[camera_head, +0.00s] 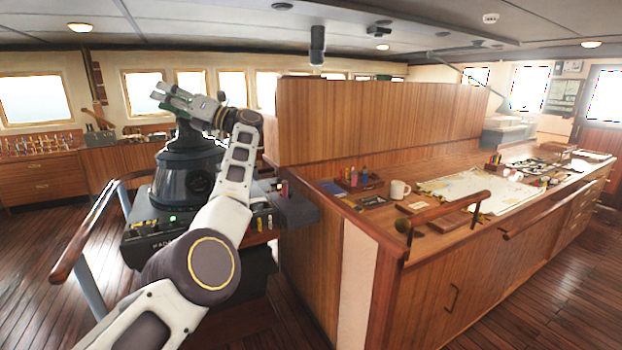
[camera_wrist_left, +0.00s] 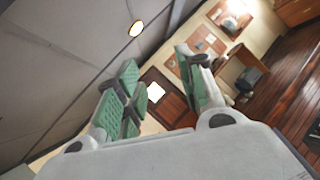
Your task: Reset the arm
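My left arm comes in from the lower left of the head view and reaches up and forward, with its elbow bent. My left gripper (camera_head: 172,92) is raised at about window height, above a dark radar console (camera_head: 188,178), and points to the left. In the left wrist view the left gripper's two green-padded fingers (camera_wrist_left: 160,92) stand apart with nothing between them. Beyond them show the ceiling, a wall and the floor. My right gripper is in neither view.
A wooden chart table (camera_head: 350,205) stands to the right, with a white mug (camera_head: 399,189), a chart (camera_head: 485,190) and small items on it. A tall wooden partition (camera_head: 380,118) rises behind. A wooden handrail (camera_head: 82,235) flanks the console. Floor is clear at the left.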

